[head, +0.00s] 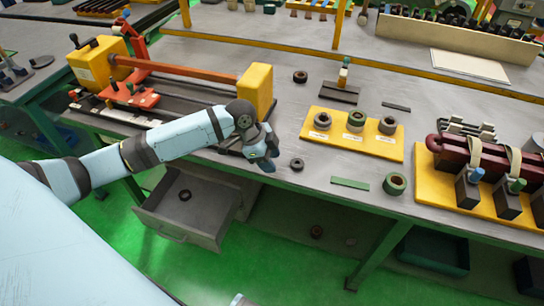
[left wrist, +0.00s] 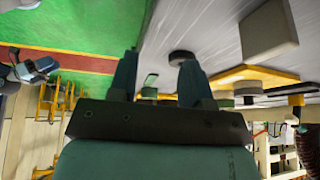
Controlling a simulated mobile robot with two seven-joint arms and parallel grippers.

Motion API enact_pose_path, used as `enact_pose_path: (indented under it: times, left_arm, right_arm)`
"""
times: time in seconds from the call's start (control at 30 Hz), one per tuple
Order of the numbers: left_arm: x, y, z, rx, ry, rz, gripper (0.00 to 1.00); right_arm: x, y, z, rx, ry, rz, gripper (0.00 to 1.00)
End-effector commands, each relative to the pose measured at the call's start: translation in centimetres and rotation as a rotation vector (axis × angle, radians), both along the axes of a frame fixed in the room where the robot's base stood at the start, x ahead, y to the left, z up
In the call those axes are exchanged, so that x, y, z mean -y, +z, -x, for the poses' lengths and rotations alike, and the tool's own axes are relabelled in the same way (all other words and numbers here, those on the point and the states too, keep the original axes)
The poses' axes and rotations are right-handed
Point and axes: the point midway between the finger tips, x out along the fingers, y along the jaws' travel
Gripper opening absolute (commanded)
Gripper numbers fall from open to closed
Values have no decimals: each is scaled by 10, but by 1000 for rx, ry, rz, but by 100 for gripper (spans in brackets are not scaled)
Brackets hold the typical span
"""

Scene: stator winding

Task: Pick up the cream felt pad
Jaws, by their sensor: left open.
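I cannot pick out the cream felt pad with certainty. A flat cream rectangle (head: 470,66) lies at the back right of the bench in the head view, far from my grippers; I cannot tell if it is felt. My left gripper (head: 266,160) is open and empty near the bench's front edge, beside a small dark ring (head: 297,164). In the left wrist view the two fingers (left wrist: 158,80) stand apart, with a dark ring (left wrist: 182,57) beyond them. My right gripper does not show.
A yellow tray (head: 315,134) with several ring cores stands right of the gripper. A green strip (head: 350,183) and a green ring (head: 395,183) lie near the front edge. The yellow-ended winding fixture (head: 255,87) stands behind the arm. An open drawer (head: 182,225) hangs below.

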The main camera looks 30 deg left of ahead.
Motion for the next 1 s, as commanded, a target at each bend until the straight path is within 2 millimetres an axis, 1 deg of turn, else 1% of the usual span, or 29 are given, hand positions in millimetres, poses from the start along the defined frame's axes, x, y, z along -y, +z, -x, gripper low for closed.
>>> enact_pose_path:
  times: [0.03, 0.1, 0.2, 0.3, 0.4, 0.47, 0.53, 0.7, 0.83, 0.9, 1.0]
  left_arm:
    - [-25, 15, -16, -1, -24, -26, 45]
    - [-52, 36, -29, -17, -60, -41, 45]
    - [-83, 64, -41, -34, -94, -46, 45]
    - [-103, 84, -47, -44, -113, -43, 45]
    - [-112, 93, -49, -49, -123, -39, 45]
    - [-113, 92, -50, -51, -125, -36, 45]
    - [-109, 83, -50, -52, -127, -34, 45]
    - [-96, 51, -53, -53, -127, -34, 45]
    - [-87, 31, -56, -52, -126, -35, 45]
    - [-85, 24, -57, -50, -125, -35, 45]
    - [-83, 18, -57, -49, -125, -35, 45]
  right_arm:
    - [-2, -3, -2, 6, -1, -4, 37]
    - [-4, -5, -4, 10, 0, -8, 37]
    - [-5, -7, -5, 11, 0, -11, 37]
    - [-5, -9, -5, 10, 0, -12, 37]
    - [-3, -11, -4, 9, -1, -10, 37]
    - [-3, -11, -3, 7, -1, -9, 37]
    - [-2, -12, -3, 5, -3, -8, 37]
    - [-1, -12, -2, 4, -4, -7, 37]
    - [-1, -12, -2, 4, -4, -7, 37]
    - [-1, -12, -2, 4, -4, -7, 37]
    - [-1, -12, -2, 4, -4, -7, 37]
